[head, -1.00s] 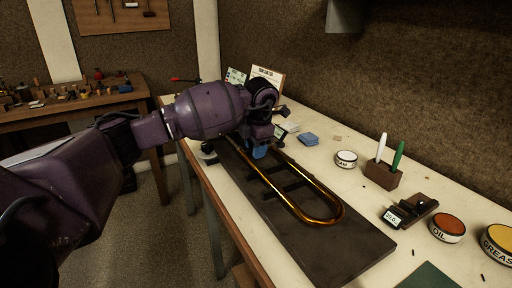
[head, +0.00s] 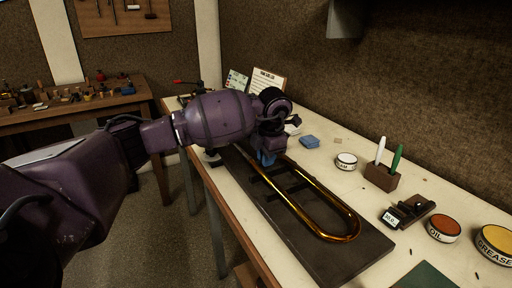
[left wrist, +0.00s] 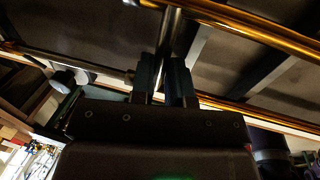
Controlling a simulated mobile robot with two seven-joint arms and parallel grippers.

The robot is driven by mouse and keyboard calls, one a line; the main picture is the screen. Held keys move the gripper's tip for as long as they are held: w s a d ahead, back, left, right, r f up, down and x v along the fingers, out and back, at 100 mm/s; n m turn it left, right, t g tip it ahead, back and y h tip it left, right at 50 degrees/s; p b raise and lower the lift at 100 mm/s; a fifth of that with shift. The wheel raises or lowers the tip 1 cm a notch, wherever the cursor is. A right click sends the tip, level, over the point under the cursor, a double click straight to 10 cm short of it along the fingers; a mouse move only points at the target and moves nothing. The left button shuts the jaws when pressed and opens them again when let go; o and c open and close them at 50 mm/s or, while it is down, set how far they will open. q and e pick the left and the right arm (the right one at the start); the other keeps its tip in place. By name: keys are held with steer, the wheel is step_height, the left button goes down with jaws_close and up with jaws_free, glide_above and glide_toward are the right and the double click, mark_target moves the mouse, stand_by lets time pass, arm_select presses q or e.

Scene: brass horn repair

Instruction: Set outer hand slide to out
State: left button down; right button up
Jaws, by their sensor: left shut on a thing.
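The outer hand slide (head: 318,222) is a long brass U of two parallel tubes, lying along the dark mat (head: 338,268) in the head view. Its rounded bow points to the lower right. My left gripper (head: 267,160) is at the far part of the slide, where its wrist hides the tubes behind it. In the left wrist view, my left gripper (left wrist: 165,82) is shut on a silver cross brace (left wrist: 170,32) between the brass tubes (left wrist: 245,20). My right gripper is not in view.
Dark supports cross the mat under the slide. The mat beyond the bow is bare.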

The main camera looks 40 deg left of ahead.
arm_select(q)
steer(key=d, duration=0.1)
steer(key=s+d, duration=0.1)
steer(key=d, duration=0.1)
steer(key=shift+s+r+p, duration=0.15)
steer(key=shift+r+p, duration=0.15)
steer(key=shift+p, duration=0.1)
steer(key=shift+d+f, duration=0.2)
steer(key=shift+d, duration=0.05)
steer(key=shift+f, duration=0.2)
steer(key=c, duration=1.5)
jaws_free()
steer(key=shift+s, duration=0.1)
steer(key=o, duration=0.4)
steer(key=shift+d+r, duration=0.1)
steer(key=shift+d, duration=0.05)
